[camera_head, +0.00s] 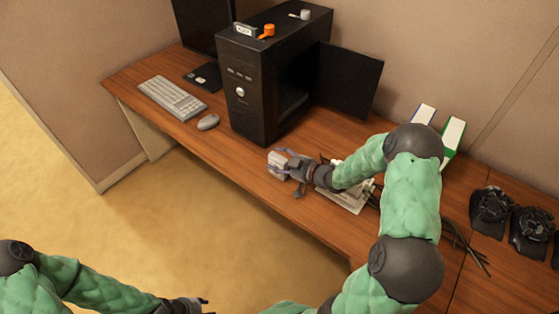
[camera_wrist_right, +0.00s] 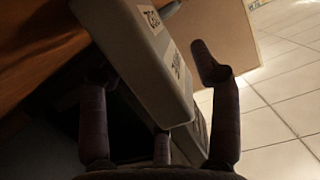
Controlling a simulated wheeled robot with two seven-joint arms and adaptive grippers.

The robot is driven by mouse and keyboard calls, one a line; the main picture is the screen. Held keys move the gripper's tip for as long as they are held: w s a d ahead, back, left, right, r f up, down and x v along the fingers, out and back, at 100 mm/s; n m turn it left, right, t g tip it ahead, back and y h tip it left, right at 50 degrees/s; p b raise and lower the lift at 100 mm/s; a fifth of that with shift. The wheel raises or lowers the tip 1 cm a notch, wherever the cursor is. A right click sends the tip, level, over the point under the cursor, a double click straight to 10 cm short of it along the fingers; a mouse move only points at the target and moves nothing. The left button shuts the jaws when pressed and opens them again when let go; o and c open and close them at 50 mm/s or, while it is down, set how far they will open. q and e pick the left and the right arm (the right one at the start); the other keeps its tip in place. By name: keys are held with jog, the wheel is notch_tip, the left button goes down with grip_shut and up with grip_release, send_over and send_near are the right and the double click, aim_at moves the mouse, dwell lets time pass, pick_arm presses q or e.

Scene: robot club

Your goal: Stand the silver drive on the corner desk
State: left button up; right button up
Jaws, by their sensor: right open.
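The silver drive (camera_head: 277,160) is a small pale grey block at the front edge of the wooden corner desk (camera_head: 235,163), in front of the black computer tower. In the right wrist view the drive (camera_wrist_right: 135,55) is a long grey block with white printed labels. My right gripper (camera_head: 290,168) is open around it; in the wrist view the fingers (camera_wrist_right: 158,100) stand on both sides, with a gap at the right finger. I cannot tell whether the drive stands or lies. My left gripper (camera_head: 187,305) is at the bottom edge, partly cut off, away from the desk.
The black tower (camera_head: 252,90) has its side open and small items on top, including an orange one (camera_head: 267,31). A keyboard (camera_head: 172,98) and mouse (camera_head: 208,122) lie to the left. A pale flat object (camera_head: 352,200) and cables (camera_head: 465,245) lie near my right arm.

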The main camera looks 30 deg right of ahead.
jog(key=shift+s+d+r, duration=0.1)
jog(key=shift+s+r, duration=0.05)
jog(key=shift+r, duration=0.1)
jog(key=p+v, duration=0.3)
jog(key=v, duration=0.8)
jog(key=shift+s+p, duration=0.3)
jog(key=shift+p, duration=0.1)
jog(key=shift+c, duration=0.2)
